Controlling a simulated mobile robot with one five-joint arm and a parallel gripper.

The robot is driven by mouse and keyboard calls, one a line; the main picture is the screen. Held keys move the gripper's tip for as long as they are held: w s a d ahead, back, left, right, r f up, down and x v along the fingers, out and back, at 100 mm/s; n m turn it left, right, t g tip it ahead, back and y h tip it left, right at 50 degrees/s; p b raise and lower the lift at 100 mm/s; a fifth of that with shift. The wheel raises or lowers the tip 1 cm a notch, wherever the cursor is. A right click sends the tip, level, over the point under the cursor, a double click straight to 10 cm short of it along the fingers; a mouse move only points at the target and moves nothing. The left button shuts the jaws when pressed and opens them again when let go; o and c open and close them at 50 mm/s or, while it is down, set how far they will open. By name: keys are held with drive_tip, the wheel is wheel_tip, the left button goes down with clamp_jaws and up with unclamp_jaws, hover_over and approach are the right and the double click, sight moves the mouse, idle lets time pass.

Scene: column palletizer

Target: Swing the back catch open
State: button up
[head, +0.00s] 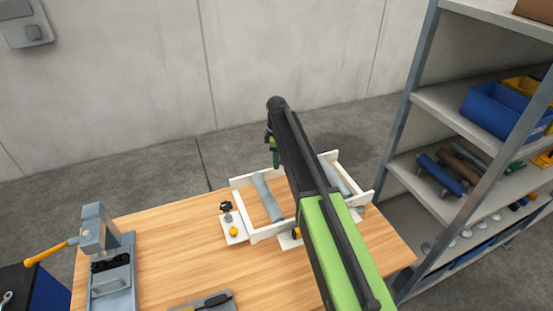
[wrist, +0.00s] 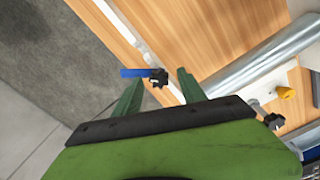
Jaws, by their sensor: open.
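The catch, a blue lever (wrist: 134,72) with a black knob (wrist: 158,78) at its right end, lies at the outer edge of the white frame in the wrist view. The head view does not clearly show it. My gripper (wrist: 159,77) is open, one green finger on each side of the catch's black knob; I cannot tell whether either touches it. In the head view my gripper (head: 273,147) hangs at the back side of the white frame (head: 240,194), partly hidden by my arm. A grey cylinder (head: 267,196) lies across the frame.
A white plate carries a black knob (head: 226,207) and a yellow knob (head: 233,231) at the frame's front left. A press with a yellow handle (head: 46,253) stands at the table's left. A loaded shelf (head: 450,110) stands right. The table's (head: 180,250) left-centre is clear.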

drive_tip(key=shift+r, duration=0.1)
wheel_tip(320, 180, up, 17)
drive_tip(key=p, duration=1.7)
